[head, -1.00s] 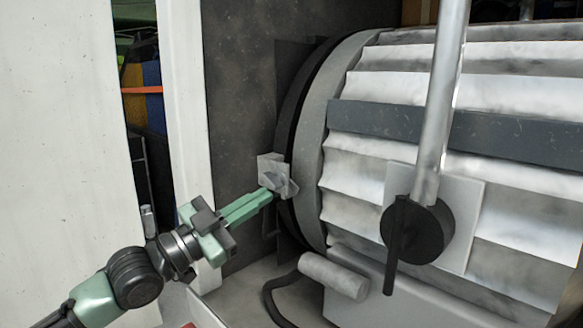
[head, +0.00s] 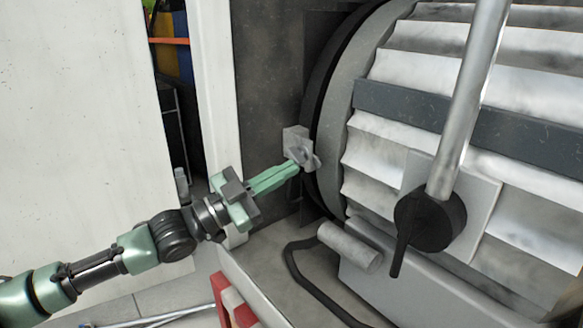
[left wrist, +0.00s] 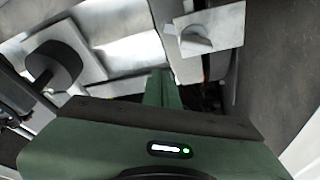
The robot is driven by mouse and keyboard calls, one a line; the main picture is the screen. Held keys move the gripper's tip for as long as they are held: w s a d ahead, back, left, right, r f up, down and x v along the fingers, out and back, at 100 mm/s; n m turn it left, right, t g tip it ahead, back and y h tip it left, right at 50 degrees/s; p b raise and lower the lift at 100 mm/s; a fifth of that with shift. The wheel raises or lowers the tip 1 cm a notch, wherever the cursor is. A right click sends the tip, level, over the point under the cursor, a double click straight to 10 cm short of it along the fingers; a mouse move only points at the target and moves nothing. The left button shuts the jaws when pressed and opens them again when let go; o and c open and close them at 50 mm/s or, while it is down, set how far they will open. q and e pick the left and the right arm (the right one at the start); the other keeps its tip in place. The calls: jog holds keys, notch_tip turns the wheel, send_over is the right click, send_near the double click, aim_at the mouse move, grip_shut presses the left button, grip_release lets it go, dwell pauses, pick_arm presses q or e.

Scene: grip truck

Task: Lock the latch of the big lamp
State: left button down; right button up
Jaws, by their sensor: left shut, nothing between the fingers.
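The big lamp (head: 400,128) is a large ribbed grey-white drum that fills the right of the head view. Its latch (head: 301,149) is a small light grey plate with a turning knob at the drum's left rim. The latch also shows in the left wrist view (left wrist: 196,38), above and right of the fingers. My left gripper (head: 294,169) is shut and empty. Its green fingertips are at the lower edge of the latch in the head view; whether they touch it I cannot tell. My right gripper is not in view.
A metal pole (head: 467,100) with a black clamp knob (head: 430,222) stands in front of the lamp at right. A black cable (head: 302,268) lies below the latch. A white wall panel (head: 75,120) and a white post (head: 212,90) stand at left.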

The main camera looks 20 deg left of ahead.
aim_at(303, 158)
pick_arm(q)
jog(key=p+x, duration=0.4)
jog(key=x, duration=0.5)
jog(key=f, duration=0.1)
jog(key=a+f, duration=0.2)
jog(key=shift+w+f+p, duration=0.3)
jog(key=shift+f+p, duration=0.05)
jog(key=shift+p, duration=0.05)
jog(key=shift+d, duration=0.15)
jog(key=shift+w+a+f+m+g+b, duration=0.15)
jog(key=shift+f+m+b, duration=0.15)
jog(key=shift+m+b, duration=0.25)
jog(key=shift+s+a+f+m+g+b, duration=0.15)
jog(key=shift+f+m+b, duration=0.1)
jog(key=shift+m+b, duration=0.3)
jog(key=shift+w+d, duration=0.1)
